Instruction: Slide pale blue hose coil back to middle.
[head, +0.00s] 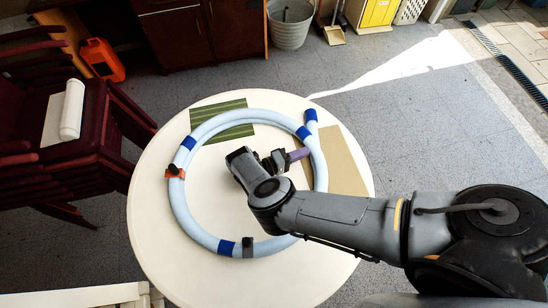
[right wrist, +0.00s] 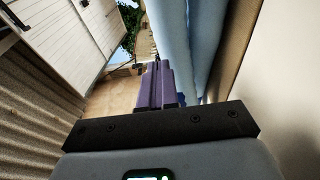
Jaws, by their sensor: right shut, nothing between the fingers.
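The pale blue hose coil (head: 178,205) lies as a large ring on the round cream table (head: 150,240), with dark blue bands around it. It sits somewhat toward the table's far side. My right gripper (head: 301,153) is inside the ring, its purple fingers shut and empty, pointing at the inner side of the hose's right part. In the right wrist view the shut fingers (right wrist: 154,86) are beside the hose (right wrist: 176,40), which runs past on the right. I cannot tell if they touch it. My left gripper is not in view.
A green striped mat (head: 238,103) and a tan board (head: 348,170) lie partly under the coil. An orange clip (head: 175,174) and a dark clip (head: 248,247) are on the hose. Stacked chairs (head: 75,130) stand left of the table.

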